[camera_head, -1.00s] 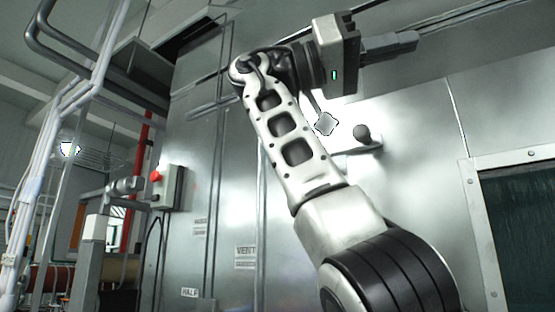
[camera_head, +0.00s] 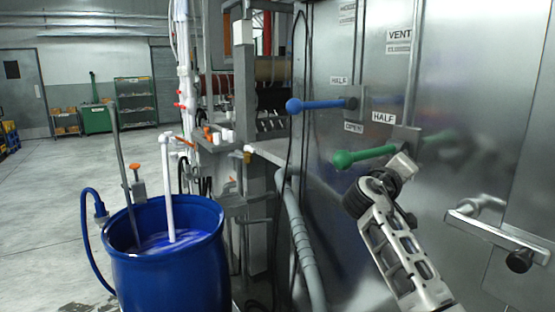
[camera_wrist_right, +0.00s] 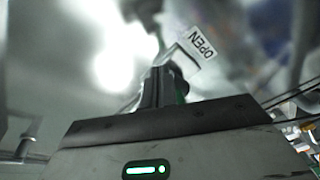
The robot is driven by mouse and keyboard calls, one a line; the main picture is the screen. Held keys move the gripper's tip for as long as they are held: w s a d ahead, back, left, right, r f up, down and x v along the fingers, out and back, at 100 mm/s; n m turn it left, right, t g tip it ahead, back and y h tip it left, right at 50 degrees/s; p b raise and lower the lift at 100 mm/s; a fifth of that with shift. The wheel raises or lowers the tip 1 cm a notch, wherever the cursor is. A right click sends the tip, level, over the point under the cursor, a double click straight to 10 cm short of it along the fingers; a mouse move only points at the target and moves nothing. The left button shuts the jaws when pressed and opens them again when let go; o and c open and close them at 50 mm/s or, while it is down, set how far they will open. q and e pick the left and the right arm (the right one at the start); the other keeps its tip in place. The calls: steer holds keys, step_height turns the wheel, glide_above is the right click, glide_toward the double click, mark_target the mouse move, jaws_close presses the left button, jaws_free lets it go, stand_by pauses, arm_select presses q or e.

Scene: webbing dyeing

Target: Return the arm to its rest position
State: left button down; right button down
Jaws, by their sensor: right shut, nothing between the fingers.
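My right arm rises from the bottom right of the head view, in front of the metal cabinet (camera_head: 455,175). Its wrist end is beside the green-handled lever (camera_head: 365,157); whether they touch cannot be told, and the fingers cannot be made out there. In the right wrist view my right gripper (camera_wrist_right: 162,74) is shut and empty, its fingers pointing toward a blurred metal surface with an "OPEN" label (camera_wrist_right: 203,47). My left gripper is not in view.
A blue-handled lever (camera_head: 322,105) sticks out left of the green one. A metal door handle (camera_head: 500,236) is right of my arm. A blue barrel (camera_head: 166,262) with liquid and pipes stands at lower left. The floor (camera_head: 50,210) beyond it is open.

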steer(key=s+a+f+n+y, duration=0.1)
steer(key=s+a+f+y, duration=0.15)
steer(key=f, duration=0.75)
steer(key=s+a+f+n+y, duration=0.15)
steer(key=f+y, duration=0.25)
steer(key=f, duration=0.7)
steer(key=s+a+f+g+y, duration=0.1)
steer(key=s+a+f+y, duration=0.3)
steer(key=s+f, duration=0.9)
steer(key=s+a+f+y, duration=0.1)
steer(key=s+f, duration=0.2)
steer(key=s, duration=0.4)
steer(key=s+a+f+m+g+y, duration=0.1)
steer(key=s+a+f+y, duration=0.1)
steer(key=s, duration=0.5)
steer(key=s+a+f+m+y, duration=0.1)
steer(key=s+f, duration=0.3)
steer(key=s, duration=0.4)
steer(key=shift+a+g+y, duration=0.4)
steer(key=shift+a+y, duration=0.15)
steer(key=shift+y, duration=0.1)
steer(key=shift+f, duration=0.1)
